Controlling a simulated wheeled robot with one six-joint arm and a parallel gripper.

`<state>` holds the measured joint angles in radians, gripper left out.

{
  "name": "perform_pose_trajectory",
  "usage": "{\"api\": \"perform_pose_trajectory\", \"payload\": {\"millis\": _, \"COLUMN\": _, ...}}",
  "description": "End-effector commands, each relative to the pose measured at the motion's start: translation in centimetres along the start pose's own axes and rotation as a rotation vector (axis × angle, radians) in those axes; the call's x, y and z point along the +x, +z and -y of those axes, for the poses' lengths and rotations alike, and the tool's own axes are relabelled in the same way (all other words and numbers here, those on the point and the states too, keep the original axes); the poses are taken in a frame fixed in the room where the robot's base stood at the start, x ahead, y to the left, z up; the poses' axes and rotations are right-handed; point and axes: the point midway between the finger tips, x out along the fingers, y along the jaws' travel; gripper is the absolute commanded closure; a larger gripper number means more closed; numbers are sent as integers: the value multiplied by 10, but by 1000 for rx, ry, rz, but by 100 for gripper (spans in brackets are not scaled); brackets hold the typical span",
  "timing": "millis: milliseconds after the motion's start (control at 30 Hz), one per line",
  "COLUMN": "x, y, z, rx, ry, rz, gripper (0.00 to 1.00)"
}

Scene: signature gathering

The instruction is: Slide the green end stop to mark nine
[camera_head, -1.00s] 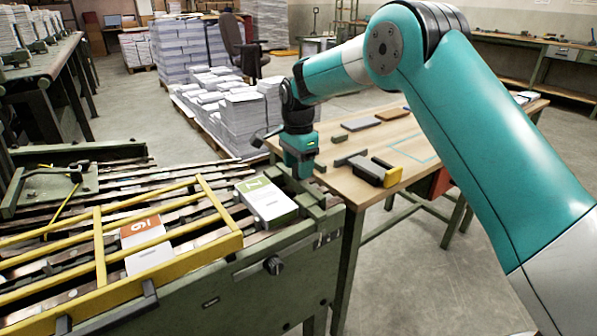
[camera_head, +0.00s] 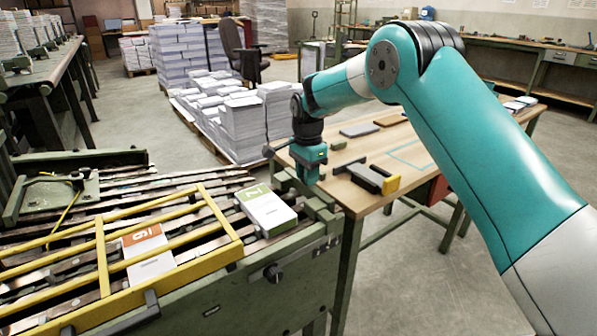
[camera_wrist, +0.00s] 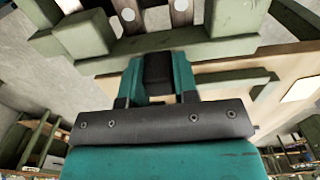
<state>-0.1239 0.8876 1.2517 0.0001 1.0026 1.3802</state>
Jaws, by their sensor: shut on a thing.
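The green end stop (camera_head: 318,206) is a bar with block-like ends across the right end of the long gathering machine, next to a green-and-white signature (camera_head: 268,212). My gripper (camera_head: 309,182) points down at the far part of this bar, its tips partly lost against the green metal. In the wrist view, the teal fingers (camera_wrist: 158,75) are closed about a dark piece, up against the green bar (camera_wrist: 190,47). The exact contact is hard to make out. I cannot read a scale or mark nine.
A yellow guard frame (camera_head: 222,228) covers the machine's left part, over an orange-and-white signature (camera_head: 146,250). A wooden table (camera_head: 345,190) with a yellow-ended dark tool (camera_head: 372,180) stands right of the machine. Paper stacks (camera_head: 240,125) stand behind. The floor at right is open.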

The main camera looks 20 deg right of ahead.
Motion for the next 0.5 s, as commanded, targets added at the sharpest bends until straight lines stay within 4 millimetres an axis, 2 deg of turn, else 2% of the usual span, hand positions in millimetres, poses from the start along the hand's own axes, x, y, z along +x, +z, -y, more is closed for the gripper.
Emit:
{"api": "perform_pose_trajectory", "payload": {"millis": 33, "x": -7, "y": -12, "z": 0, "rx": 5, "ry": 1, "rz": 0, "gripper": 100}}
{"api": "perform_pose_trajectory", "payload": {"millis": 100, "x": -5, "y": -24, "z": 0, "rx": 5, "ry": 1, "rz": 0, "gripper": 100}}
{"api": "perform_pose_trajectory", "payload": {"millis": 200, "x": -3, "y": -33, "z": 0, "rx": 3, "ry": 1, "rz": 0, "gripper": 100}}
{"api": "perform_pose_trajectory", "payload": {"millis": 500, "x": -1, "y": -38, "z": -1, "rx": 6, "ry": -3, "rz": -2, "gripper": 100}}
